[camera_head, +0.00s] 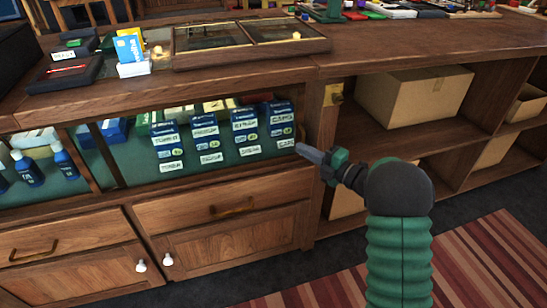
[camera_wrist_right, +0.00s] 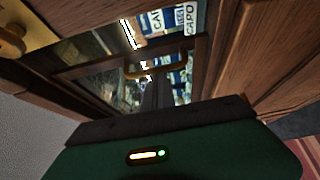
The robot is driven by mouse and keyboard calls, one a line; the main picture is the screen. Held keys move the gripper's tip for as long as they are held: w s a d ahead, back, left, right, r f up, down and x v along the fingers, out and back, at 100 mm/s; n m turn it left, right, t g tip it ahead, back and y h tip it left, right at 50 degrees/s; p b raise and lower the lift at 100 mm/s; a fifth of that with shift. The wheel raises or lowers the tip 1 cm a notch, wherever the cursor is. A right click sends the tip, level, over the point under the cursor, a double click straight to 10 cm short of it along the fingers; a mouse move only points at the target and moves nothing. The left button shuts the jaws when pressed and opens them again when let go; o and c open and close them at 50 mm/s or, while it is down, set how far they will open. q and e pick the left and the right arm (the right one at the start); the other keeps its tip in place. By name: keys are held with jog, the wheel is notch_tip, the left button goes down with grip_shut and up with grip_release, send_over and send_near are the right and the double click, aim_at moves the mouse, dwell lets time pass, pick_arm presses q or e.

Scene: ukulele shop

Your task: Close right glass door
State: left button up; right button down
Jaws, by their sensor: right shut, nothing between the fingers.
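The glass front of the wooden display case runs below the counter in the head view, with its right glass section (camera_head: 140,172) in front of several boxes. I cannot tell its exact door edges or how far it stands open. My right gripper (camera_head: 301,149) is shut and empty at the right end of this section, by the wooden post. In the right wrist view, the gripper's narrow fingers (camera_wrist_right: 157,94) point towards a wood-framed area with a brass-coloured handle (camera_wrist_right: 170,70); whether they touch anything is unclear. My left gripper is not in view.
Labelled blue-and-white boxes (camera_head: 245,123) and blue bottles (camera_head: 65,160) stand inside the case. Drawers (camera_head: 205,212) and white-knobbed cupboards lie below. Open shelves with a cardboard box (camera_head: 415,95) are at right. A striped rug (camera_head: 480,255) covers the floor there.

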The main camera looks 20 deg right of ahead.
jog(key=shift+s+d, duration=0.15)
jog(key=shift+d, duration=1.45)
jog(key=shift+s+d, duration=0.1)
jog(key=shift+d, duration=1.45)
jog(key=shift+d+r, duration=0.1)
jog(key=shift+r, duration=0.05)
